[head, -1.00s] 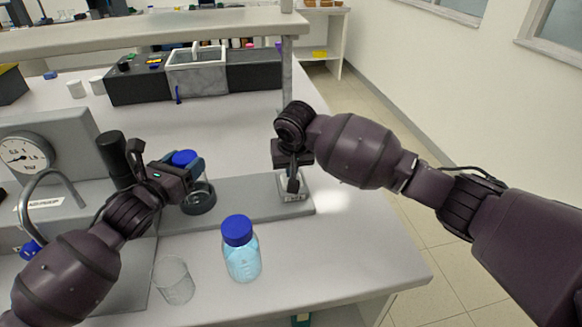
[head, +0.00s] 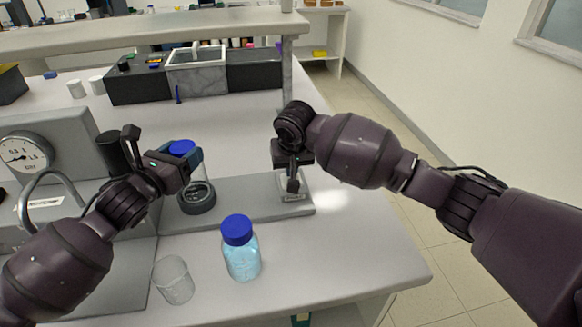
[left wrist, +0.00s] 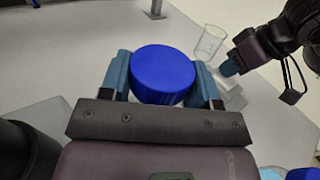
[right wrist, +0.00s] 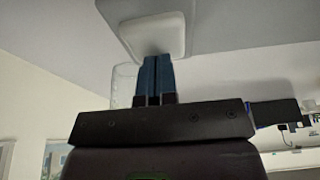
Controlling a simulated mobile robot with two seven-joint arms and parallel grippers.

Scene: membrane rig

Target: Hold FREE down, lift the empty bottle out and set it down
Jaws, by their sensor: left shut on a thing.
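The empty bottle (head: 196,183), clear with a blue cap, stands at the dark ring seat (head: 197,204) on the rig's grey base. My left gripper (head: 186,160) is shut on its blue cap, which also fills the space between the fingers in the left wrist view (left wrist: 163,75). I cannot tell whether the bottle's foot is clear of the ring. My right gripper (head: 293,186) is shut and empty, its tips pointing down at the pale square pad (head: 298,196) at the base's right end. In the right wrist view the fingers meet this pad (right wrist: 152,32); no FREE lettering is legible.
A bottle of blue liquid (head: 241,259) stands in front of the base, with an empty glass beaker (head: 173,280) to its left. A gauge (head: 25,155) and curved pipe are at the left. The bench right of the blue-liquid bottle is clear up to its edge.

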